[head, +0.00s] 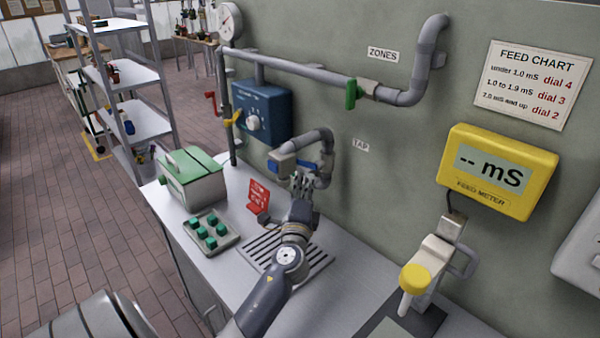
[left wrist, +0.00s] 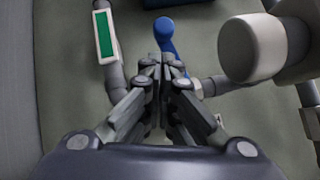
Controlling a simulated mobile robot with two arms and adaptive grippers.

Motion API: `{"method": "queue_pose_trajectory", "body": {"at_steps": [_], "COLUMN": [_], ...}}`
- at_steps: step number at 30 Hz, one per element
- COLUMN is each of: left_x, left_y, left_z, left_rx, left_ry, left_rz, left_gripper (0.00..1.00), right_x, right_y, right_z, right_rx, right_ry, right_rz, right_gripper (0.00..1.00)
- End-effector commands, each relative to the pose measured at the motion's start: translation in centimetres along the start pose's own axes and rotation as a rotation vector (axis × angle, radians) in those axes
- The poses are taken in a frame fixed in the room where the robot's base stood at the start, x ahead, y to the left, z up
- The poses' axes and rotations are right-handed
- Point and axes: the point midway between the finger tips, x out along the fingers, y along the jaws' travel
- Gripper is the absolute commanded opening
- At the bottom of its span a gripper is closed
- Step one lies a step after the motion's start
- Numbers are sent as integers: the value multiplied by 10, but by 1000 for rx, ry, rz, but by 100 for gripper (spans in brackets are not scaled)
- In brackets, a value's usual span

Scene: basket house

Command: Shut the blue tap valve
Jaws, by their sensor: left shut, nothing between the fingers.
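The blue tap valve handle (head: 281,166) sits on the grey tap pipe (head: 318,137) below the dial box, beside the TAP label. It shows in the left wrist view as a blue lever (left wrist: 165,34) just beyond the fingertips. My left gripper (head: 303,183) is at the tap, just right of and below the blue handle. In the left wrist view its fingers (left wrist: 163,65) are shut with nothing between them. I cannot tell whether the tips touch the lever. My right gripper is not in view.
A green valve handle (head: 351,94) is on the upper pipe, with a blue dial box (head: 262,112) below it. On the counter stand a red sign (head: 259,196), a green-lidded box (head: 192,178) and a tray of green blocks (head: 211,233). A yellow meter (head: 497,171) hangs right.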

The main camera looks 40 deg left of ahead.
Motion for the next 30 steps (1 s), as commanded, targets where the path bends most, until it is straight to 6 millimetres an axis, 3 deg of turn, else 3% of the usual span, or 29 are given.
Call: {"method": "queue_pose_trajectory", "body": {"at_steps": [6, 17, 30], "left_x": [11, 11, 20], "left_y": [0, 1, 2], "left_z": [10, 11, 20], "left_rx": [0, 0, 119], "left_ry": [2, 2, 0], "left_rz": [0, -1, -107], "left_gripper": [0, 0, 0], "right_x": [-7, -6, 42], "right_y": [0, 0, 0], "right_z": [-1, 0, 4], "right_rx": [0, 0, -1], "right_ry": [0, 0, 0], "right_rz": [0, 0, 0], "right_gripper": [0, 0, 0]}}
